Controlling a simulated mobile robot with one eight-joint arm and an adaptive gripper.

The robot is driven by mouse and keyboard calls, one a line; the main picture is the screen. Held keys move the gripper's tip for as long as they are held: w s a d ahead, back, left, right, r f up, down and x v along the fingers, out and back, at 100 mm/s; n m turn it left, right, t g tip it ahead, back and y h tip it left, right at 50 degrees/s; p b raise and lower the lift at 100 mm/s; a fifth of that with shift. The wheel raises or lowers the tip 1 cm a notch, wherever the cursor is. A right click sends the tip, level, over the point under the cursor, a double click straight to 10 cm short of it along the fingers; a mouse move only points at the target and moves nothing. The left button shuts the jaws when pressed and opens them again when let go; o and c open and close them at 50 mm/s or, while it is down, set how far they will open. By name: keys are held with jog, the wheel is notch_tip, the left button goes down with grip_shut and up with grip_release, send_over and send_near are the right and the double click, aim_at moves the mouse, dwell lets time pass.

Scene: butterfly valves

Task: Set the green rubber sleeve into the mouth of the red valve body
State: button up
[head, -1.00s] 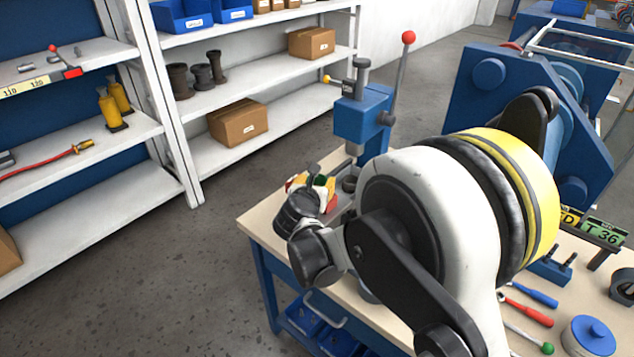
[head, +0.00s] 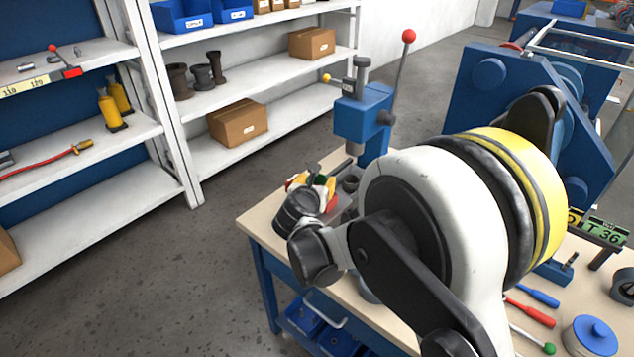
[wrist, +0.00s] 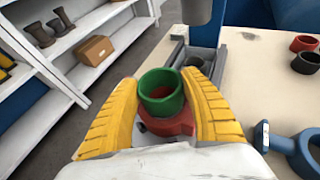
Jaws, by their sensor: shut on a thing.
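The green rubber sleeve (wrist: 162,107) is an open ring, held upright between the yellow padded fingers of my gripper (wrist: 160,82) in the wrist view. My gripper is shut on it from both sides. The red valve body (wrist: 178,125) shows directly under and around the sleeve's lower edge. The sleeve hides its mouth, so I cannot tell whether the sleeve is above it or partly in it. In the head view my gripper (head: 313,188) is at the bench's far left corner, and the sleeve (head: 321,180) is a small green patch, mostly hidden.
A blue press (head: 362,118) with a red-knobbed lever stands close behind my gripper. A dark ring (wrist: 306,63) and a red ring (wrist: 303,43) lie on the bench to the right, with a blue tool (wrist: 285,143) nearer. White shelves (head: 258,101) stand beyond the bench.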

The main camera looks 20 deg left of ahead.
jog(key=shift+f+b, duration=0.5)
jog(key=shift+f, duration=0.1)
dwell(0.5)
jog(key=o, duration=1.2)
jog(key=shift+r, duration=0.1)
notch_tip(320, 180, up, 7)
jog(key=p, duration=0.4)
